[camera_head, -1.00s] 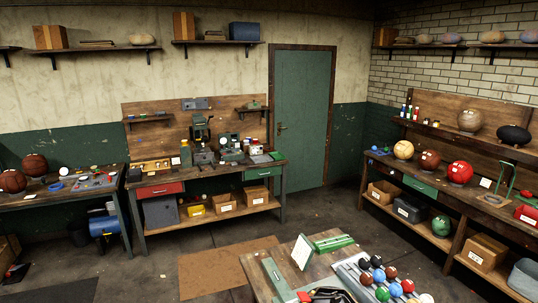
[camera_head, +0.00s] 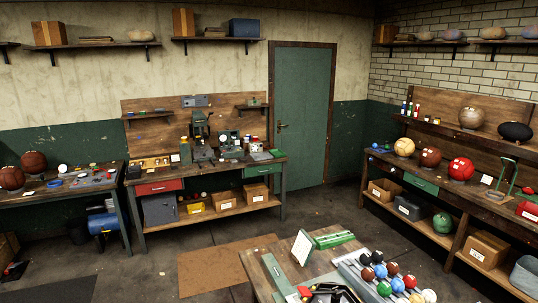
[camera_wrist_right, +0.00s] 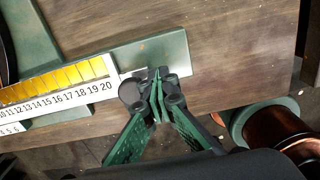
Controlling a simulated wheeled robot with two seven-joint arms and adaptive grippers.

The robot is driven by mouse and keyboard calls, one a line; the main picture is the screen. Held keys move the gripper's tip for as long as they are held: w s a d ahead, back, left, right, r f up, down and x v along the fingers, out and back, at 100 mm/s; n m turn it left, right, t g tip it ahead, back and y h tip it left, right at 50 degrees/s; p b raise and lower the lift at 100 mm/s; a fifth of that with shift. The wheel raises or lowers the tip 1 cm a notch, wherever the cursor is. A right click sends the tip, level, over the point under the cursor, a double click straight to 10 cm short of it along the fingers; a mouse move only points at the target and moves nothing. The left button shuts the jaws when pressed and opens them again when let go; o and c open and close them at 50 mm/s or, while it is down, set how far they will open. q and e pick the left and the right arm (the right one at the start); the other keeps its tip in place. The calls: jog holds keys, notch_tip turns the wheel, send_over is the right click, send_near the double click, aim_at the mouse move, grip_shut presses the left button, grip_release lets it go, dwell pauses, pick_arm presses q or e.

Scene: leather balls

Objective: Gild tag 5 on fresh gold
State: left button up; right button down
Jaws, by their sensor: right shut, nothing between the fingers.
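My right gripper (camera_wrist_right: 158,85) shows in the right wrist view with its green-padded fingers together and nothing held. Its tips appear over the right end of a flat green holder (camera_wrist_right: 155,49) on the wooden table. The holder carries a row of gold pieces (camera_wrist_right: 78,76) and a white strip (camera_wrist_right: 70,101) with printed numbers reading from about 10 to 20. A second white number strip (camera_wrist_right: 12,128) shows partly at the lower left, with a 5 on it. I cannot tell whether the tips touch the holder. My left gripper is not in view.
In the head view, the near table (camera_head: 255,262) holds a white card (camera_head: 302,247), a green strip (camera_head: 334,239) and a rack of several coloured balls (camera_head: 380,270). Benches stand along the walls. In the wrist view, a copper-coloured cylinder (camera_wrist_right: 275,135) stands beyond the table edge.

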jog(key=shift+w+a+f+b, duration=0.1)
jog(key=shift+w+a+b, duration=0.85)
jog(key=shift+w, duration=1.05)
jog(key=shift+w+a+r+b, duration=0.1)
jog(key=shift+w+a+b, duration=0.8)
jog(key=shift+w, duration=1.05)
jog(key=shift+w+a+f+b, duration=0.1)
jog(key=shift+w+a+b, duration=0.55)
jog(key=shift+w+b, duration=0.95)
jog(key=shift+w+r+p, duration=0.3)
jog(key=shift+w+p, duration=0.15)
jog(key=shift+p, duration=0.25)
jog(key=r+p, duration=0.1)
jog(key=r, duration=0.1)
jog(key=r+p, duration=0.2)
jog(key=s+r+p, duration=0.1)
jog(key=r+p, duration=0.1)
jog(key=shift+s+d, duration=0.1)
jog(key=shift+d, duration=0.15)
jog(key=shift+f, duration=0.2)
